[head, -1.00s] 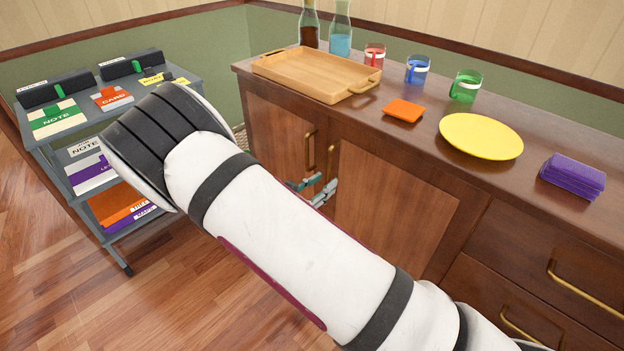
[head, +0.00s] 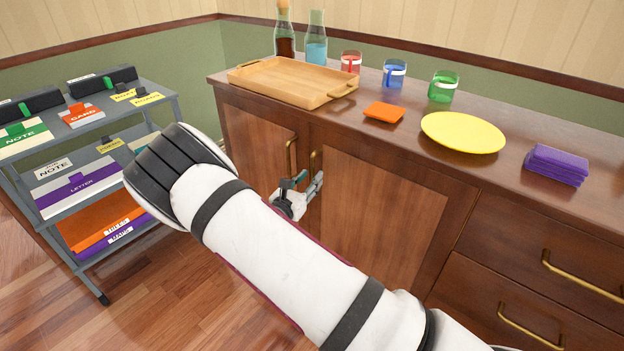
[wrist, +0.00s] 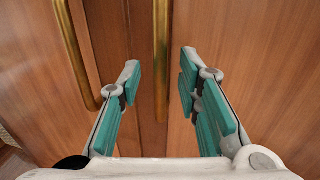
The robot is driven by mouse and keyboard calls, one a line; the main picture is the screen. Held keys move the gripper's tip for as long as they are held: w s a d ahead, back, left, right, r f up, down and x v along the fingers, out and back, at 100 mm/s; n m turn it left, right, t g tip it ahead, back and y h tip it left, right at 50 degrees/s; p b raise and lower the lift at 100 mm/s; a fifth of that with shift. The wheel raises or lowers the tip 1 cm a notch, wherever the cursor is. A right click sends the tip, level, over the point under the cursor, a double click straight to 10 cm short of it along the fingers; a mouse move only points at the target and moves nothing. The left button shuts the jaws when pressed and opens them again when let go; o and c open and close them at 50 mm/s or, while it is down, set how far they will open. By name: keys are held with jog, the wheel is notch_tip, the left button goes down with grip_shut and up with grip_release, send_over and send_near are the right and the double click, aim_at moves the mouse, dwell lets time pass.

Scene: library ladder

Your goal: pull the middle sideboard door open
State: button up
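The middle sideboard door (head: 375,215) is a brown wooden panel and looks closed. Its upright brass handle (head: 315,163) is at its left edge, and shows in the middle of the wrist view (wrist: 161,50). My gripper (head: 305,182) is at the lower part of this handle in the head view. In the wrist view my gripper (wrist: 160,65) is open, with one teal-padded finger on each side of the handle. Neither finger appears to touch it. How deep the handle sits between the fingers is hard to tell. My arm hides the lower sideboard front.
The left door's brass handle (wrist: 78,50) stands close, left of my left finger. Drawers with brass handles (head: 580,280) are at right. The sideboard top holds a wooden tray (head: 290,82), bottles, cups, an orange square (head: 384,112), a yellow plate (head: 462,132) and purple cloths (head: 556,165). A grey trolley (head: 90,285) stands left.

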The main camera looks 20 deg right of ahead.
jog(key=shift+x, duration=1.1)
grip_shut()
jog(key=shift+s+a, duration=0.1)
